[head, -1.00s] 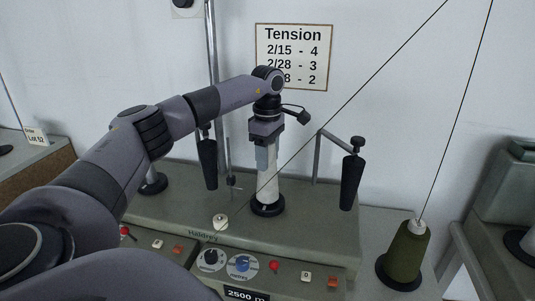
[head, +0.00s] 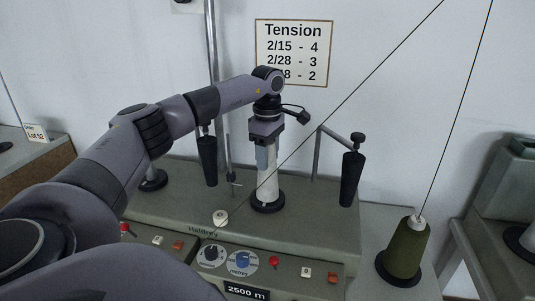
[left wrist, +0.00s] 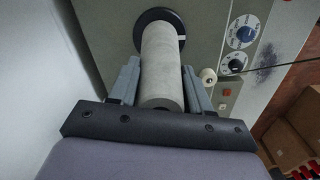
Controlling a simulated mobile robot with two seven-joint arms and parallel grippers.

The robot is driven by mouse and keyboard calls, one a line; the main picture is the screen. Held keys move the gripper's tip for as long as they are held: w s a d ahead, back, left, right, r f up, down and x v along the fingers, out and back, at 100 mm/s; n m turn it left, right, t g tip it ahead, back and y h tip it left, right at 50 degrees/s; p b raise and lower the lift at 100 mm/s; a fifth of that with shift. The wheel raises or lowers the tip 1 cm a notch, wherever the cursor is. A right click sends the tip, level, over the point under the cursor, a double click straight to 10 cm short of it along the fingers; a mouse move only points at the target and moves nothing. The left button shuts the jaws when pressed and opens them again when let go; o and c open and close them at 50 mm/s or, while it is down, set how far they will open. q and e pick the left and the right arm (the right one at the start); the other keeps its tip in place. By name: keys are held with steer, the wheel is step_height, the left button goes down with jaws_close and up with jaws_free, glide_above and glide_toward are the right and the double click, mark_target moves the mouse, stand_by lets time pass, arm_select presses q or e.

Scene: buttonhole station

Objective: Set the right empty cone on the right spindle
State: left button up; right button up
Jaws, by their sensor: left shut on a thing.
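The empty cone (head: 267,184), pale and plain, stands upright at the right spindle, its lower end at the black base disc (head: 267,204). The spindle's shaft is hidden, apparently inside the cone. My left gripper (head: 265,156) points down from above and is shut on the cone's upper part. In the left wrist view the two fingers (left wrist: 160,70) lie on either side of the cone (left wrist: 162,50), and its far end meets the black disc (left wrist: 158,16). I cannot tell whether it rests fully on the disc. My right gripper is not in view.
A black tapered arm (head: 351,180) hangs right of the cone and another (head: 208,161) hangs left. A thread runs diagonally in front. A green thread cone (head: 406,249) stands at the lower right. The control panel (head: 291,272) is in front. A tension sign (head: 293,53) hangs behind.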

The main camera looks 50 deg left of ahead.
arm_select(q)
steer(key=o, duration=1.4)
steer(key=shift+c, duration=0.2)
steer(key=shift+r, duration=3.55)
